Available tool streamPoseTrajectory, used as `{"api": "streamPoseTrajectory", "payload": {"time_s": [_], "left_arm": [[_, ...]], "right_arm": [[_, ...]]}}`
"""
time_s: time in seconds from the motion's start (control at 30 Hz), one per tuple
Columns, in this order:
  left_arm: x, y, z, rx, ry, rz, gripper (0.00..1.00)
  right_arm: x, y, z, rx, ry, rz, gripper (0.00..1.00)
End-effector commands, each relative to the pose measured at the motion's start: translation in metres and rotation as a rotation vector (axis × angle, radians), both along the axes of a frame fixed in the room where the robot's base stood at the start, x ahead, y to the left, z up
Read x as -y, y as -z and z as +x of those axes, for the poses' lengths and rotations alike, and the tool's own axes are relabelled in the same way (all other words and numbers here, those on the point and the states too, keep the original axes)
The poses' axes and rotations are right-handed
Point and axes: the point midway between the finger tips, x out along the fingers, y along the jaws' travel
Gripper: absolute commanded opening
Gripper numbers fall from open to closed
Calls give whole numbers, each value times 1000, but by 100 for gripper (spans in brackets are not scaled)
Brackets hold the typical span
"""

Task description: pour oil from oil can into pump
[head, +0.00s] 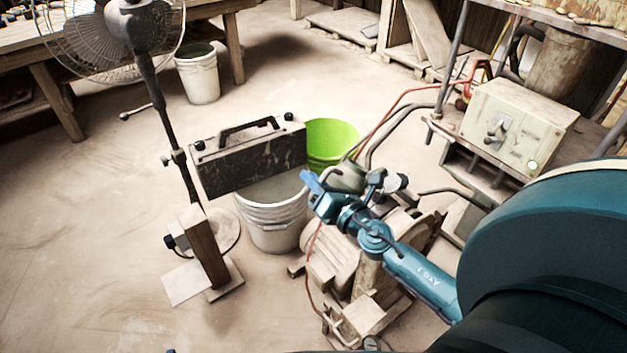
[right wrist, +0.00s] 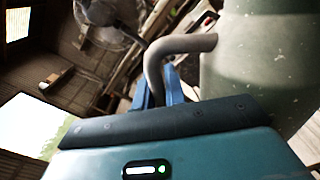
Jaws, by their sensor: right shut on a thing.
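The oil can (head: 347,178) is grey-green and hangs over the machinery in the head view, partly covered by my right gripper. My right gripper (head: 311,184) is shut on its handle. In the right wrist view the blue fingers (right wrist: 160,92) close around the bent grey handle (right wrist: 180,44), and the can's speckled body (right wrist: 262,60) fills the right side. The pump (head: 338,264) seems to be part of the dusty machine below the can; its opening is hidden. I cannot tell how far the can is tilted. My left gripper is not in view.
A white bucket (head: 270,232) and a lime-green bucket (head: 330,135) stand left of and behind the machine. A control box (head: 515,122) stands at right, a fan (head: 165,120) at left.

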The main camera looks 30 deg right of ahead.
Motion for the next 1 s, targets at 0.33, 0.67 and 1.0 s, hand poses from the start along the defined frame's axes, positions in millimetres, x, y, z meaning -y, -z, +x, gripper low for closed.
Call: {"api": "streamPoseTrajectory", "payload": {"time_s": [0.33, 0.67, 1.0], "left_arm": [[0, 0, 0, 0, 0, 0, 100], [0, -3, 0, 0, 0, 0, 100], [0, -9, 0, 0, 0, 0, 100]], "right_arm": [[0, -2, 1, 5, 1, -5, 0], [1, -6, 1, 4, 1, 5, 0], [5, -14, 1, 2, 1, 48, 0]]}}
